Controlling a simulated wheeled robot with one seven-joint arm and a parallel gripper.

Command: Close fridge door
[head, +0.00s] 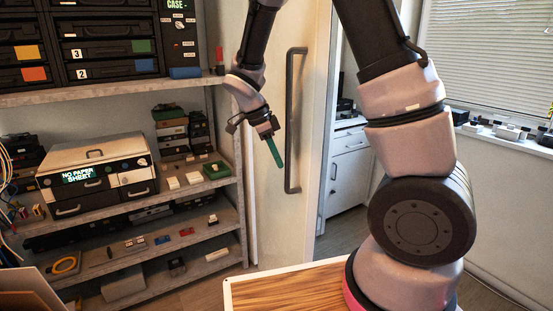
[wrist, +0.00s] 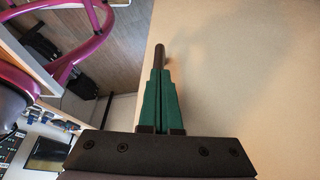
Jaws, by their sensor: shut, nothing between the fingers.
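The fridge door (head: 275,215) is a tall cream panel in the middle of the head view, with a long dark vertical handle (head: 290,120). Its pale surface fills the right of the wrist view (wrist: 240,90). My gripper (head: 277,160) is shut and empty, its green fingers pointing down in front of the door, left of the handle. In the wrist view the shut fingers (wrist: 160,75) lie over the door's edge region, with a dark bar (wrist: 160,54), probably the handle, just beyond their tips. I cannot tell whether they touch. The fridge interior is not visible.
Shelves (head: 120,95) with devices, including a printer-like box (head: 98,175), stand at left. A wooden-topped surface (head: 290,292) lies in front. A white drawer cabinet (head: 348,170) stands behind the door's right side. Magenta tubing (wrist: 97,25) shows in the wrist view.

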